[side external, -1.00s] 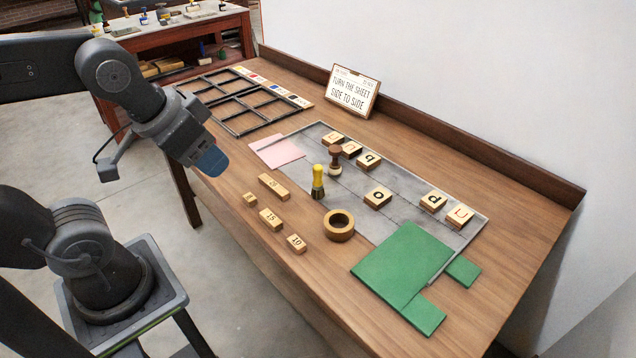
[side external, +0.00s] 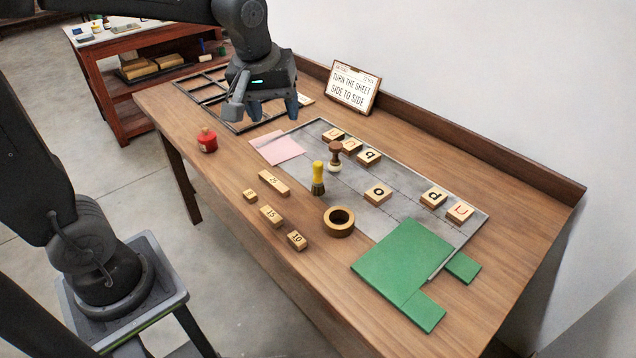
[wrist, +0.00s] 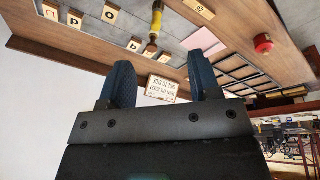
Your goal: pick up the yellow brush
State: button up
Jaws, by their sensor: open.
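The yellow brush (side external: 318,178) stands upright on the grey slab (side external: 398,205), with its yellow handle up and dark bristles down. It also shows in the wrist view (wrist: 156,20), near the top, beyond my fingertips. My gripper (side external: 270,108) is open and empty, above the far left part of the table, over the black frames. It is up and to the left of the brush, well apart from it. In the wrist view my two blue fingers (wrist: 160,80) are spread with nothing between them.
A brown-handled stamp (side external: 335,156) stands close behind the brush. A red-topped object (side external: 207,140), numbered blocks (side external: 272,216), green sheets (side external: 405,262) and a sign (side external: 353,88) are also on the table.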

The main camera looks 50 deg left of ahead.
jog(key=w+a+f+n+g, duration=0.2)
jog(key=w+f+n, duration=0.35)
jog(key=w, duration=0.35)
jog(key=n+g, duration=0.1)
jog(key=n, duration=0.3)
send_near(318, 163)
jog(key=shift+y, duration=0.3)
jog(key=f, duration=0.8)
jog(key=shift+s+a, duration=0.1)
jog(key=shift+a, duration=0.2)
jog(key=shift+a+f, duration=0.15)
jog(key=shift+f, duration=2.35)
jog(key=c, duration=1)
